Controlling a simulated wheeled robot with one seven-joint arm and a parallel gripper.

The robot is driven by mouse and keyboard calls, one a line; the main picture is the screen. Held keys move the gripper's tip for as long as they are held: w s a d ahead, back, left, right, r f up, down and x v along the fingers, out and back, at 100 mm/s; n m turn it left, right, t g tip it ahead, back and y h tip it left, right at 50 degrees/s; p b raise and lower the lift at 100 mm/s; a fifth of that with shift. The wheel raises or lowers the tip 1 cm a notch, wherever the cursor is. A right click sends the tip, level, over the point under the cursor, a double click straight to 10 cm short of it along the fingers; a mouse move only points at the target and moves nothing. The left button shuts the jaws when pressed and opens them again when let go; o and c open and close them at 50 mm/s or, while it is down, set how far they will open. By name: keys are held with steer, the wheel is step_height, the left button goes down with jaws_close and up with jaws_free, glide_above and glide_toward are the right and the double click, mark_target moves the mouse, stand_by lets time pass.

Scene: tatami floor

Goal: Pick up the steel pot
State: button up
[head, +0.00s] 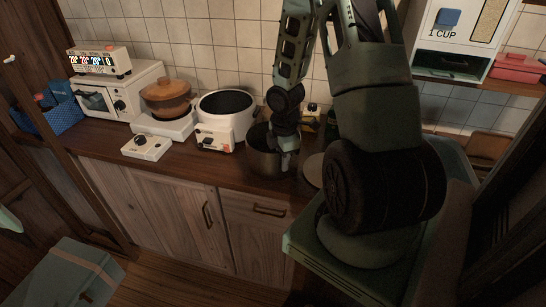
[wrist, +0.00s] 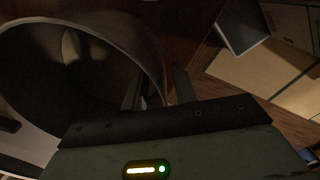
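The steel pot (head: 262,160) stands on the wooden counter, a dark round pot partly hidden by my arm and gripper. In the wrist view the pot (wrist: 150,45) fills the left side, its open mouth and curved rim showing. My gripper (head: 287,163) is at the pot's right side, pointing down at its rim. In the wrist view my gripper's fingers (wrist: 156,88) stand apart with the pot's wall between them, one on the inner side and one outside. A gap shows beside the wall, so they look open. The fingertips are partly hidden.
A white cooker with a black top (head: 226,104) stands just left of the pot. Further left are a brown lidded pot (head: 167,97) on a white stove, a toaster oven (head: 118,92) and a blue basket (head: 58,117). A white dispenser (head: 458,32) is on the right shelf.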

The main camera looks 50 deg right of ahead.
jaws_close()
steer(key=shift+w+r, duration=0.1)
stand_by(1.2)
